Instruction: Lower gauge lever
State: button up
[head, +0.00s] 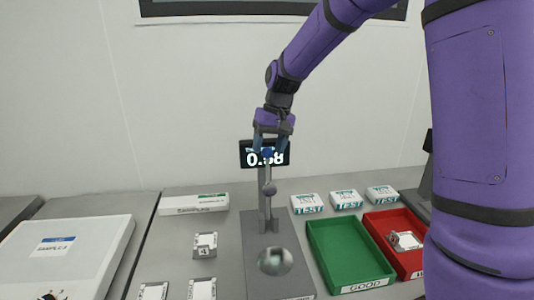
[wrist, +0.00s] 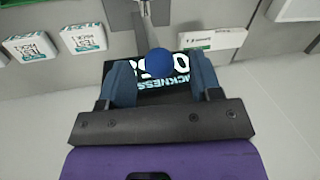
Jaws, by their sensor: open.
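The thickness gauge (head: 281,262) stands on the counter in the middle of the head view, with a grey base plate, an upright post and a dark digital display (head: 246,154) facing me. The gauge lever (head: 267,174) stands upright in front of the display, and its blue ball knob (wrist: 159,62) shows in the wrist view. My gripper (head: 269,146) is at the top of the lever. In the wrist view my gripper (wrist: 160,85) is open, with one blue finger on each side of the knob and gaps between. The display reading is partly hidden.
A green tray (head: 318,262) and a red tray (head: 376,222) holding a small piece lie to the right. Several white TEST boxes (head: 307,203) stand behind them. Sample pieces (head: 204,245) and a white box (head: 193,204) are on the left, beside a large white case (head: 105,255).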

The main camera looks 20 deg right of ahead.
jog(key=shift+x, duration=1.15)
grip_shut()
